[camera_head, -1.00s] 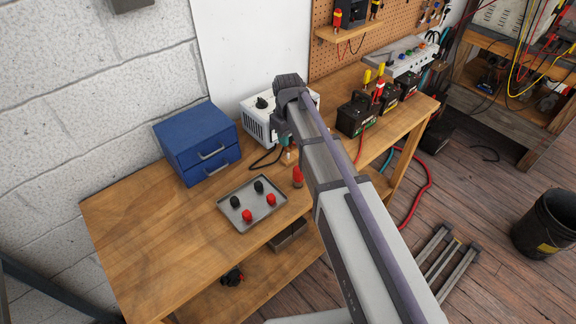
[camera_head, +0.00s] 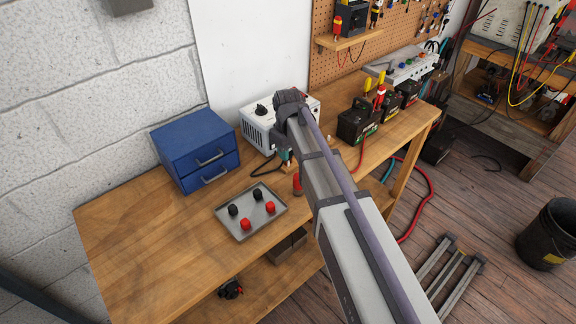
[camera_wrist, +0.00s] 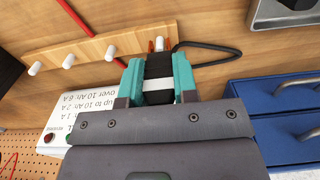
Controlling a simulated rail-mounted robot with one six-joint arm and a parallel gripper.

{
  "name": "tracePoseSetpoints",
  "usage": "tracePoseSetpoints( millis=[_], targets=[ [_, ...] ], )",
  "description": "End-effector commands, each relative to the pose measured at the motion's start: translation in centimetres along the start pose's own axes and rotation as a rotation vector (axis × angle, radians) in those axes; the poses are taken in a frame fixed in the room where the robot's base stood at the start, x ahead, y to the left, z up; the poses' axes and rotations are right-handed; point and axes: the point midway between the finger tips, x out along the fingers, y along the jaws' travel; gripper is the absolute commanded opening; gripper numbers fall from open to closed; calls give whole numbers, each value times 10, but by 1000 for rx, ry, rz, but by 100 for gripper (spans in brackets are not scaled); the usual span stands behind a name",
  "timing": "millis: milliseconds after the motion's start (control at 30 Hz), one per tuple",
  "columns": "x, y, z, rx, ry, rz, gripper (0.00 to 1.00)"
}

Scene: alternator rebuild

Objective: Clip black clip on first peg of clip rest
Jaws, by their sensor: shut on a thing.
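My gripper (camera_wrist: 158,64) has teal fingers shut on the black clip (camera_wrist: 158,70), which has a white band, in the wrist view. The clip rest (camera_wrist: 88,70) is a light wooden strip with several white pegs in a row. The clip's orange tips lie on either side of the white peg (camera_wrist: 159,44) at the right end of the row; I cannot tell whether they touch it. A black cable curves off to the right of the clip. In the head view my gripper (camera_head: 284,154) points down beside the white charger, and the clip is mostly hidden.
A white charger (camera_head: 259,128) stands behind the gripper, with a blue drawer box (camera_head: 196,150) to its left. A grey tray (camera_head: 238,229) with several red and black caps lies in front. A red object (camera_head: 297,184) stands close by. Batteries (camera_head: 358,125) are right.

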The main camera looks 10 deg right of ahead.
Motion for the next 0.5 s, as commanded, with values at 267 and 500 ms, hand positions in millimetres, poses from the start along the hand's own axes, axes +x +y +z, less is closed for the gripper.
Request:
tracePoseSetpoints(
  millis=[267, 500],
  targets=[
    [0, 0, 0, 0, 0, 0, 34],
    [0, 0, 0, 0, 0, 0, 57]
  ],
)
